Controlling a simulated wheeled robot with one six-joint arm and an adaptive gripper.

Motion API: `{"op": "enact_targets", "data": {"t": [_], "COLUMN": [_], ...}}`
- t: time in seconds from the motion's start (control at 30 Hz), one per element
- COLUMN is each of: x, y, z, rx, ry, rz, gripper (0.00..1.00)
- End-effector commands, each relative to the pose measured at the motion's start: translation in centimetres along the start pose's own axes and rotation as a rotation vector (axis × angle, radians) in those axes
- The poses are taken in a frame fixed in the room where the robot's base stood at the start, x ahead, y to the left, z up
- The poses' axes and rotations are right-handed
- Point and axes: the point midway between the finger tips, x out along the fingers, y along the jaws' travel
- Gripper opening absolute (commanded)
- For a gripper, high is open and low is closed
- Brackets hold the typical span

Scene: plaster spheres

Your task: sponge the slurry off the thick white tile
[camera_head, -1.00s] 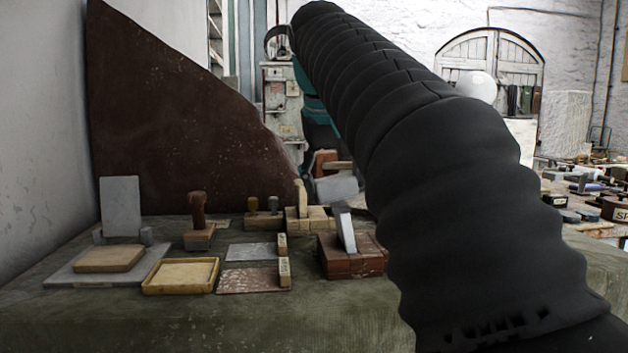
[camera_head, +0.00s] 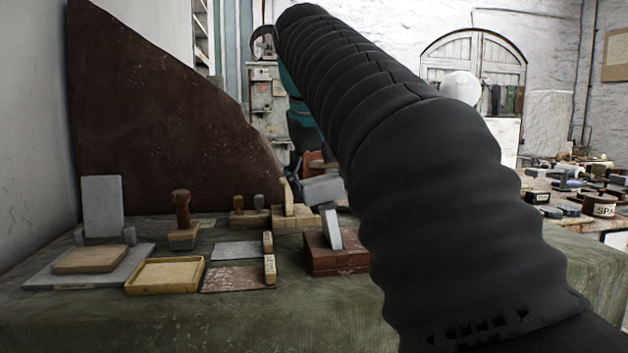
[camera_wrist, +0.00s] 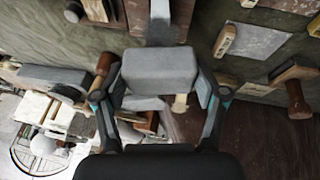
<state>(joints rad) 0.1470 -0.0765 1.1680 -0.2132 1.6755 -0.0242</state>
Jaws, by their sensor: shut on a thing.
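My gripper (camera_wrist: 160,84) is shut on a grey block (camera_wrist: 159,68), with one finger on each side of it. The block also shows in the head view (camera_head: 322,188), beside my arm; the fingers are hidden there. A pale grey slab (camera_head: 331,228) stands tilted on a brick-red block (camera_head: 322,259), just under the held block. In the wrist view a pale piece (camera_wrist: 160,28) lies directly beyond the held block; I cannot tell whether they touch. No tile looks clearly white, so I cannot tell which is the thick white tile. No slurry can be made out.
A yellow-rimmed tray (camera_head: 163,289), a grey plate (camera_head: 237,250) and a speckled reddish plate (camera_head: 238,279) lie on the green bench (camera_head: 180,320). A grey slab (camera_head: 102,205) stands upright at left. A large brown panel (camera_head: 150,120) rises behind. The bench front is bare.

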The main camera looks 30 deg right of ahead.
Motion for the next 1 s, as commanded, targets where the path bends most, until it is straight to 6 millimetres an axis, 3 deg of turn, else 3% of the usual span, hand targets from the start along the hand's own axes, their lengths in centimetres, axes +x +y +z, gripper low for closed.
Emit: {"op": "enact_targets", "data": {"t": [1.0], "x": [0.4], "y": [1.8], "z": [0.1], "rx": [-0.002], "ry": [-0.001], "rz": [0.000], "gripper": [0.44]}}
